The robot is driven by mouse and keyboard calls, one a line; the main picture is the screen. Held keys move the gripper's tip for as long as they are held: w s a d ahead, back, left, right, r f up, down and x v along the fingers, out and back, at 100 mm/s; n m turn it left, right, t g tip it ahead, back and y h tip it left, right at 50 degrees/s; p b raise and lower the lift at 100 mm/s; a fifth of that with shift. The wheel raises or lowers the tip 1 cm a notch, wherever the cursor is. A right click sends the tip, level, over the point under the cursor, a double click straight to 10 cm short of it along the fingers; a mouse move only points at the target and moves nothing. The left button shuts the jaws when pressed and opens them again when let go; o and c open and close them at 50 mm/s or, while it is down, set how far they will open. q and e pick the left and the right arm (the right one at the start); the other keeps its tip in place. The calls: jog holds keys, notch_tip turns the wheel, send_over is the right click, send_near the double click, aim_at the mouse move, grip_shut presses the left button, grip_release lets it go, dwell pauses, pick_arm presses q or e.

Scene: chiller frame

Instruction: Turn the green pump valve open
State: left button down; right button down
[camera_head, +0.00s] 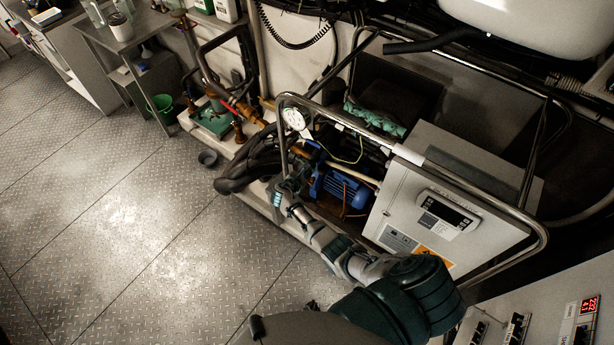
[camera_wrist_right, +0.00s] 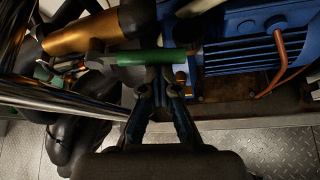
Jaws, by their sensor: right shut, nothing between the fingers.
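The green valve handle (camera_wrist_right: 150,57) shows in the right wrist view as a short green bar, lying crosswise beside a brass pipe fitting (camera_wrist_right: 85,36). My right gripper (camera_wrist_right: 161,76) is shut and empty, with its fingertips right at the near edge of the green handle. Whether they touch it I cannot tell. In the head view the right gripper (camera_head: 287,188) is inside the frame, left of the blue pump motor (camera_head: 342,190). I cannot make out the handle there. My left gripper is not in view.
A metal tube rail (camera_head: 284,130) with a round gauge (camera_head: 293,118) stands around the pump. Thick black hoses (camera_head: 250,165) run to its left. A grey control box (camera_head: 440,215) stands right. The plate floor (camera_head: 130,230) at left is clear.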

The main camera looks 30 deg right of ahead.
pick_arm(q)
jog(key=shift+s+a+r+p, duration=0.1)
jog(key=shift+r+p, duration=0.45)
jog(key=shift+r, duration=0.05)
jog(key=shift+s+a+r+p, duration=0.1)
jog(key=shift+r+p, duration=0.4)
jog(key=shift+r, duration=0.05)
pick_arm(e)
jog(key=shift+r+n+g, duration=0.5)
jog(key=shift+r, duration=0.15)
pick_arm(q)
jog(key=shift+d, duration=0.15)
